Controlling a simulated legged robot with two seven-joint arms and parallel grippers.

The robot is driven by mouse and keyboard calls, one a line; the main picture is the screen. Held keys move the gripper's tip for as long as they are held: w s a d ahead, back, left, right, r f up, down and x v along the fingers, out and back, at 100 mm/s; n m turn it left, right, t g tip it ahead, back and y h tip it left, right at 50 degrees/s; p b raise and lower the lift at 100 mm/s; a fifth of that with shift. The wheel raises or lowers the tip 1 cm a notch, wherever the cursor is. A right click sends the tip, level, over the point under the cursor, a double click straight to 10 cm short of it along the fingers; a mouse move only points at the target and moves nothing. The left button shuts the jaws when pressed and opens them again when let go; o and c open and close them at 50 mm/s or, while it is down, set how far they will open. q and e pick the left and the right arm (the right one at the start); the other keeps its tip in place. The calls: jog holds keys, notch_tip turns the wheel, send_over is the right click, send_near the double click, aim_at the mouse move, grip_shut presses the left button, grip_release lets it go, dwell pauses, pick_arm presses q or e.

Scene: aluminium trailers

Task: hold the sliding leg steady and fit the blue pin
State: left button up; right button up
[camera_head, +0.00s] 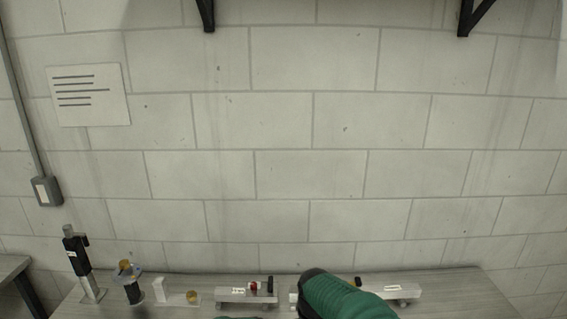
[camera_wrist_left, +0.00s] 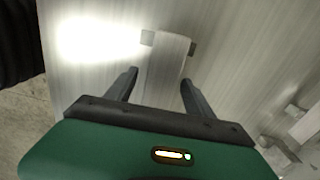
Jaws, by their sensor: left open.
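My left gripper (camera_wrist_left: 159,77) is open and empty in the left wrist view. A pale metal block (camera_wrist_left: 168,55) with small dark pieces at both sides lies ahead of its fingers; I cannot tell whether it is the sliding leg. In the head view, an upright black and silver leg (camera_head: 79,260) stands on a flat foot at the bench's left. To its right is a dark upright piece with a bluish part and a gold top (camera_head: 130,280); I cannot make out a separate blue pin. A green arm of mine (camera_head: 345,298) crosses the lower right; no fingers show there.
An aluminium trailer (camera_head: 237,294) with red and black parts sits mid-bench. Another (camera_head: 405,291) is partly hidden by my arm. A white block (camera_head: 160,290) and a brass piece (camera_head: 192,297) stand left of them. The bench's right end (camera_head: 465,295) is clear.

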pick_arm(q)
notch_tip(320, 180, up, 11)
jog(key=s+a+r+n+t+b, duration=0.1)
jog(key=s+a+n, duration=0.5)
jog(key=s+n, duration=0.2)
jog(key=s+a+r+n+t, duration=0.1)
jog(key=s+a+r+n, duration=0.1)
jog(key=s+a+n, duration=0.5)
jog(key=s+n, duration=0.2)
jog(key=s, duration=0.3)
jog(key=shift+a+t+b, duration=0.25)
jog(key=shift+t+b, duration=0.05)
jog(key=shift+b, duration=0.05)
pick_arm(e)
jog(key=s+d+f+m+t, duration=0.1)
jog(key=s+d, duration=0.5)
jog(key=s, duration=0.4)
jog(key=s+d+f+m+t, duration=0.1)
jog(key=s+d+m, duration=0.1)
jog(key=s+d, duration=0.5)
jog(key=s, duration=0.2)
jog(key=shift+s+m, duration=0.3)
jog(key=shift+s, duration=0.1)
pick_arm(q)
jog(key=shift+w, duration=0.2)
pick_arm(e)
jog(key=shift+w+f, duration=0.1)
jog(key=shift+w, duration=0.1)
